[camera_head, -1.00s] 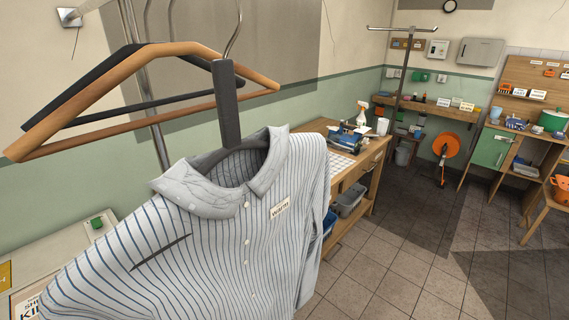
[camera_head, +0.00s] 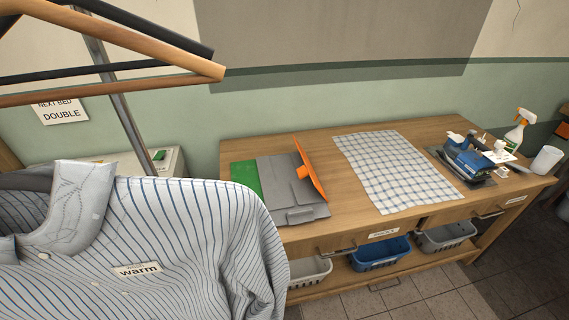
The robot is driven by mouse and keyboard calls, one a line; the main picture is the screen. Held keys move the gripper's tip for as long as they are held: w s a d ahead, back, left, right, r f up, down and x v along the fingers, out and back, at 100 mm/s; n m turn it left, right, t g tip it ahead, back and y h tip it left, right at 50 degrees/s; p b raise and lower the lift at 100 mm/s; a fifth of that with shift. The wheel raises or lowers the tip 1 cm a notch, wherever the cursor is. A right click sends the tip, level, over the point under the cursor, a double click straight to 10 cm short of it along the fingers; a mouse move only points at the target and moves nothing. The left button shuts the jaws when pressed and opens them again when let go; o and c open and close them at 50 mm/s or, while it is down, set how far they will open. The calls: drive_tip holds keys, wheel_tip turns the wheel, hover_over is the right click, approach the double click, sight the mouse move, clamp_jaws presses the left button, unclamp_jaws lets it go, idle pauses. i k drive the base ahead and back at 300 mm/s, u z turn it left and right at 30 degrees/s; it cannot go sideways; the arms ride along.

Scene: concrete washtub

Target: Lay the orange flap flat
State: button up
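The orange flap (camera_head: 310,168) stands tilted up at the right side of a grey folding board (camera_head: 281,188) on the wooden table. A small orange knob or block (camera_head: 302,172) shows at the flap's left face. A green panel (camera_head: 246,176) lies flat at the board's left side. My gripper is not in view.
A striped shirt (camera_head: 180,215) hangs close in front at the left, with wooden hangers (camera_head: 130,80) above. A checked cloth (camera_head: 392,170) lies right of the board. A blue iron (camera_head: 468,158), spray bottle (camera_head: 517,132) and white cup (camera_head: 546,160) stand farther right. Baskets (camera_head: 380,254) sit below.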

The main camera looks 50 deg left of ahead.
sight(307, 170)
drive_tip(key=u, duration=0.95)
drive_tip(key=i, duration=1)
drive_tip(key=u, duration=1)
drive_tip(key=i, duration=0.2)
drive_tip(key=u, duration=0.2)
